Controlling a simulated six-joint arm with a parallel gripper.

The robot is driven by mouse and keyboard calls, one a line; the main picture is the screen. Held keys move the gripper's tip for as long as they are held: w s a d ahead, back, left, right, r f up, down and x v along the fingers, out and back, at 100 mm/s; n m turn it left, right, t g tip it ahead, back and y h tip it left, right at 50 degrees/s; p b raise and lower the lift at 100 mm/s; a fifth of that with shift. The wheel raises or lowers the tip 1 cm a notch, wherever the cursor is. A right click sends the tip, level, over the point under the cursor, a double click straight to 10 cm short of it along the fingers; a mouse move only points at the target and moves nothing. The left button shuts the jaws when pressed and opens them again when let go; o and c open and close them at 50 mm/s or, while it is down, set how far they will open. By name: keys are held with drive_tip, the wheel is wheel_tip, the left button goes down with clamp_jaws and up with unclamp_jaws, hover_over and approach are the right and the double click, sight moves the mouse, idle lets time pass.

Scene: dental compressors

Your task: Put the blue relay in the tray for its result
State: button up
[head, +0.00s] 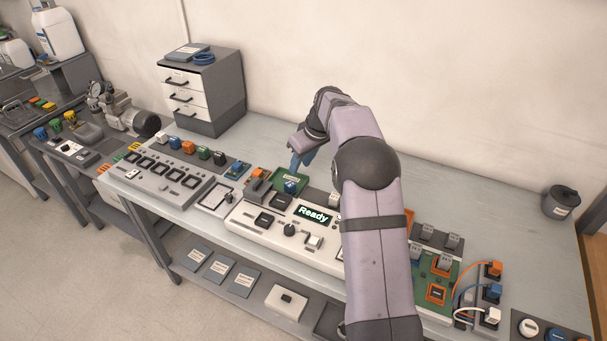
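A small blue relay (291,187) is at the green tray (289,174), near the tray's front part; from this angle I cannot tell whether it rests on the floor of the tray. A label shows on the tray, too small to read. My gripper (296,161) points down just above the tray, its bluish fingers behind and above the relay, seemingly apart from it. The finger gap is too small to see, so I cannot tell open from shut. The white test unit (262,228) in front shows "Ready" on its display (313,214).
A row of coloured relays, including an orange one (175,142) and a green one (203,152), stands behind a grey panel (160,177) at left. A drawer cabinet (203,90) stands behind. A circuit board with cables (437,281) lies right. My arm hides part of the bench.

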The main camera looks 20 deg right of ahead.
drive_tip(key=shift+s+a, duration=0.1)
drive_tip(key=s+a+f+m+g, duration=0.1)
drive_tip(key=s+a, duration=0.2)
drive_tip(key=s, duration=0.9)
drive_tip(key=s+a+f+m+g+h, duration=0.1)
drive_tip(key=s+a+f+m, duration=0.1)
drive_tip(key=s, duration=1.1)
drive_tip(key=s+a+f+m+g, duration=0.1)
drive_tip(key=s+a+f+g, duration=0.1)
drive_tip(key=s, duration=1.1)
drive_tip(key=shift+s+a+m+h, duration=0.15)
drive_tip(key=shift+a+m+h, duration=0.2)
drive_tip(key=shift+a, duration=0.55)
drive_tip(key=shift+f, duration=0.2)
wheel_tip(320, 180, down, 35)
drive_tip(key=b, duration=3.5)
drive_tip(key=shift+r, duration=0.15)
